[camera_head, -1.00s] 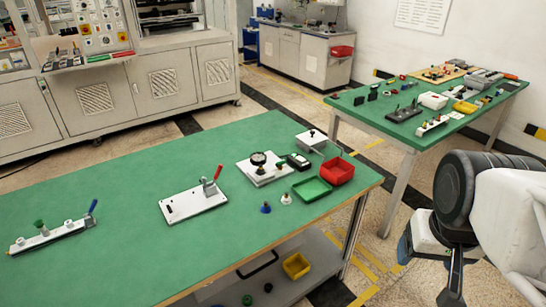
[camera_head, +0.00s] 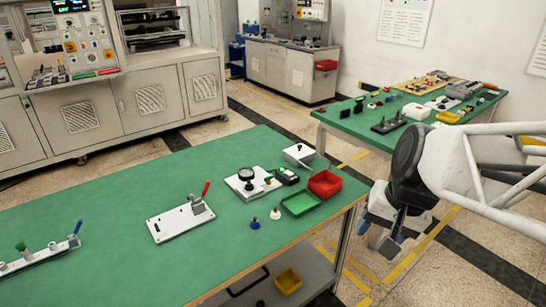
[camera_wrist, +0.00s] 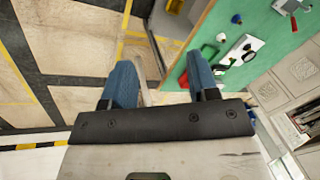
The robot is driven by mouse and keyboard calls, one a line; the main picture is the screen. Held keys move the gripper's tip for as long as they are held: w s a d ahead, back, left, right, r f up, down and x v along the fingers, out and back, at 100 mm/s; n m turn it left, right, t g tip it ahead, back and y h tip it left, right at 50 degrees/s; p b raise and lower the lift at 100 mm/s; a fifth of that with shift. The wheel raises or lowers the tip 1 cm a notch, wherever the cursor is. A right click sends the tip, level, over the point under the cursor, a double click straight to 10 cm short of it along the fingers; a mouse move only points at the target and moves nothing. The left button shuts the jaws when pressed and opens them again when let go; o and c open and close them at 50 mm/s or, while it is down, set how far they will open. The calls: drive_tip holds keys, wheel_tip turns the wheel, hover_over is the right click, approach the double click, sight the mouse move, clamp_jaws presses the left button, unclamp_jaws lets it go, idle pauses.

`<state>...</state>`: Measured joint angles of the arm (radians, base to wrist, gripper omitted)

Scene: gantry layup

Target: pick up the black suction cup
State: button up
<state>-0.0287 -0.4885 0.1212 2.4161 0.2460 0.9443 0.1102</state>
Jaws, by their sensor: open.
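A small black piece (camera_head: 260,303) lies on the lower shelf under the near green table, at the bottom edge of the head view. It may be the black suction cup, but it is too small and cut off to be sure. A blue cup (camera_head: 255,223) and a white cup (camera_head: 275,213) stand on the tabletop. My gripper (camera_head: 376,236) is open and empty, pointing down over the floor right of the table, apart from everything. In the wrist view its two blue fingers (camera_wrist: 160,60) are spread, with the blue cup (camera_wrist: 237,19) beyond them.
The near green table (camera_head: 120,195) carries a green tray (camera_head: 301,203), a red bin (camera_head: 325,184), a gauge plate (camera_head: 240,188) and a clamp plate (camera_head: 172,224). A yellow bin (camera_head: 288,281) sits on its lower shelf. A second green table (camera_head: 343,117) stands behind. Floor between them is clear.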

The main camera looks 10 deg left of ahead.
drive_tip(key=w+a+f+m+g+y, duration=0.1)
drive_tip(key=w+a+m+y, duration=0.1)
drive_tip(key=w+a, duration=0.4)
drive_tip(key=w+a+f+m+y, duration=0.1)
drive_tip(key=w+a+m+y, duration=0.15)
drive_tip(key=w, duration=0.45)
drive_tip(key=m+t+y, duration=0.1)
drive_tip(key=m+y, duration=0.4)
drive_tip(key=m, duration=0.4)
hover_over(249, 181)
drive_tip(key=s+d, duration=1)
wheel_tip(249, 181, down, 14)
drive_tip(key=r, duration=0.1)
drive_tip(key=w+a+f+m, duration=0.1)
drive_tip(key=w+f, duration=0.1)
drive_tip(key=f, duration=0.1)
drive_tip(key=w+a+f+m+t, duration=0.1)
drive_tip(key=w+a+f+m, duration=0.1)
drive_tip(key=w+f, duration=0.1)
drive_tip(key=w+a+f+m+t+y, duration=0.1)
drive_tip(key=w+a+f+m, duration=0.1)
drive_tip(key=w+f, duration=0.1)
drive_tip(key=shift+w+f, duration=0.2)
drive_tip(key=shift+f, duration=0.3)
drive_tip(key=shift+x, duration=1.35)
drive_tip(key=shift+a, duration=0.1)
drive_tip(key=shift+w+x, duration=0.2)
drive_tip(key=shift+x, duration=2.3)
